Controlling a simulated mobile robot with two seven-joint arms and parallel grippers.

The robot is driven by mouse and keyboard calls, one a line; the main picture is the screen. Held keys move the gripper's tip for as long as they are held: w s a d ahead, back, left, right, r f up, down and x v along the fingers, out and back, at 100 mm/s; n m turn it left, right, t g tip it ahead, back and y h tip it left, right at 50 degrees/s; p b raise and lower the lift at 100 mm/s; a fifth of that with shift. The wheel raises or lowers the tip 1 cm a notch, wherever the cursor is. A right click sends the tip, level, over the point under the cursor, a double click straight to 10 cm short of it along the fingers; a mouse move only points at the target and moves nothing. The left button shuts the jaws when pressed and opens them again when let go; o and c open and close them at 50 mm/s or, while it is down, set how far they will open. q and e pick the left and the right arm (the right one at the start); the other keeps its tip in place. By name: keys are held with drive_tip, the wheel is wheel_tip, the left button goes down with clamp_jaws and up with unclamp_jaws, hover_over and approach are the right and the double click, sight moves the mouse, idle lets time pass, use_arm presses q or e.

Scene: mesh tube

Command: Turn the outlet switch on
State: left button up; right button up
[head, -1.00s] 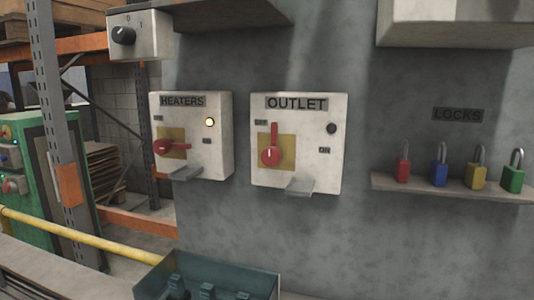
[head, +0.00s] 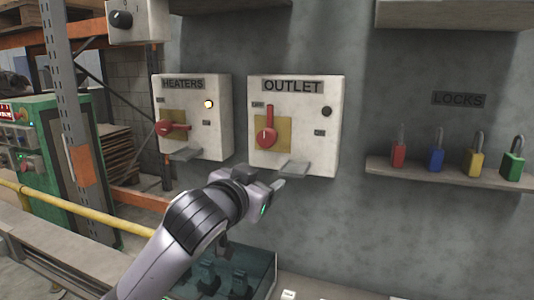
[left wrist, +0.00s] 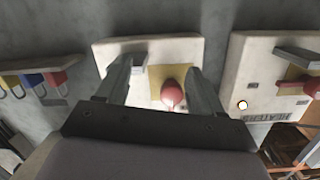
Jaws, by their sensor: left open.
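The OUTLET box (head: 322,145) is a pale panel on the grey wall. Its red switch (head: 266,138) has the lever pointing up at the OFF side, and its round lamp (head: 327,111) is dark. My left gripper (head: 280,184) is in front of the lower edge of this box, by its small grey ledge (head: 294,168). In the left wrist view, which shows the wall upside down, the open fingers (left wrist: 158,70) frame the box, and the red switch (left wrist: 171,95) appears between them, nearer the right finger. I see no contact with the switch. My right gripper is not in view.
The HEATERS box (head: 220,145) at left has a lit lamp and its lever pointing right. A shelf (head: 450,176) at right holds several coloured padlocks. A teal bin (head: 262,270) lies below my arm. The wall between box and shelf is clear.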

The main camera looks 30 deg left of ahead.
sight(265, 138)
use_arm(q)
drive_tip(key=shift+t+y, duration=0.3)
drive_tip(key=shift+t, duration=0.6)
drive_tip(key=r, duration=0.3)
drive_tip(key=a+r, duration=0.1)
drive_tip(key=r, duration=0.2)
drive_tip(key=shift+w+a+r, duration=0.1)
drive_tip(key=shift+a, duration=0.05)
drive_tip(key=shift+w+r+n, duration=0.15)
drive_tip(key=shift+r+n, duration=0.05)
drive_tip(key=shift+n, duration=0.1)
drive_tip(key=shift+p+x, duration=0.8)
drive_tip(key=shift+x, duration=2.6)
drive_tip(key=shift+a, duration=0.1)
drive_tip(key=c, duration=1)
